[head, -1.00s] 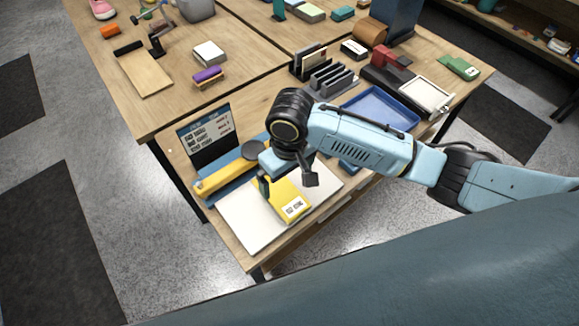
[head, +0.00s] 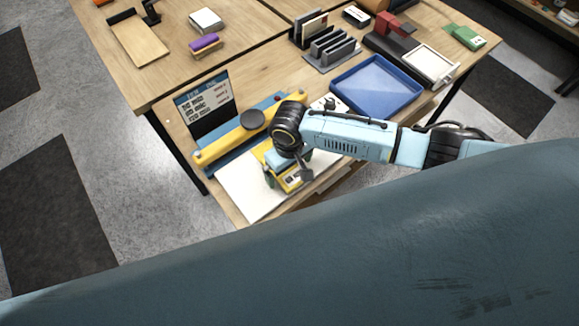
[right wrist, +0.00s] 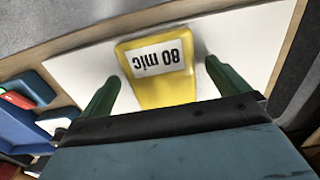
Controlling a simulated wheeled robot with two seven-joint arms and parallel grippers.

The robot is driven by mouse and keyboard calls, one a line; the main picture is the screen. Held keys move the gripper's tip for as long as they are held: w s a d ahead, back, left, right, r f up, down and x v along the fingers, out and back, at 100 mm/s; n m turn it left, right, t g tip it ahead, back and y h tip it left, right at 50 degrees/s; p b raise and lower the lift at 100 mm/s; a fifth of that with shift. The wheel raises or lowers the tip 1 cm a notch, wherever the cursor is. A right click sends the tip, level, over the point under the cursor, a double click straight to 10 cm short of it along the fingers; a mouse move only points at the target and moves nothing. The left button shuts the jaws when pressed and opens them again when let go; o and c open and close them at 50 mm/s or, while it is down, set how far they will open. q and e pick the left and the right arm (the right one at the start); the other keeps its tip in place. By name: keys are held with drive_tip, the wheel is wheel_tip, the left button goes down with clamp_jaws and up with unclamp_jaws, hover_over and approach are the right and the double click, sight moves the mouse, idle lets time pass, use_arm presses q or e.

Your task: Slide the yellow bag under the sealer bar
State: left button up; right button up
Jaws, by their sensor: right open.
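The yellow bag (head: 289,184) lies on the white board (head: 238,187) in front of the sealer; in the right wrist view the bag (right wrist: 165,92) shows a white "80 mic" label. The sealer has a yellow bar (head: 222,148) with a round dark knob, over a blue base. My right gripper (head: 285,182) hangs over the bag and hides part of it in the head view. In the right wrist view the green fingers of the right gripper (right wrist: 162,72) are spread, one to each side of the bag, with gaps between. My left gripper is not in view.
A dark sign (head: 205,107) stands behind the sealer's left end. A blue tray (head: 376,88) and a grey slotted rack (head: 330,47) lie to the right and behind. A purple-topped brush (head: 203,44) lies farther back. The table's front edge is close to the board.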

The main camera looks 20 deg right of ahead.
drive_tip(key=shift+f, duration=0.2)
drive_tip(key=c, duration=1)
drive_tip(key=shift+w+a+b, duration=0.2)
drive_tip(key=shift+w+b, duration=0.1)
drive_tip(key=shift+w, duration=0.35)
drive_tip(key=shift+w+a+b, duration=0.25)
drive_tip(key=shift+w+b, duration=0.1)
drive_tip(key=shift+w, duration=0.25)
drive_tip(key=shift+w+a+b, duration=0.2)
drive_tip(key=shift+w+b, duration=0.1)
drive_tip(key=shift+w, duration=0.35)
drive_tip(key=shift+c, duration=0.2)
drive_tip(key=shift+w, duration=0.15)
drive_tip(key=shift+w+a, duration=0.2)
drive_tip(key=shift+w, duration=0.2)
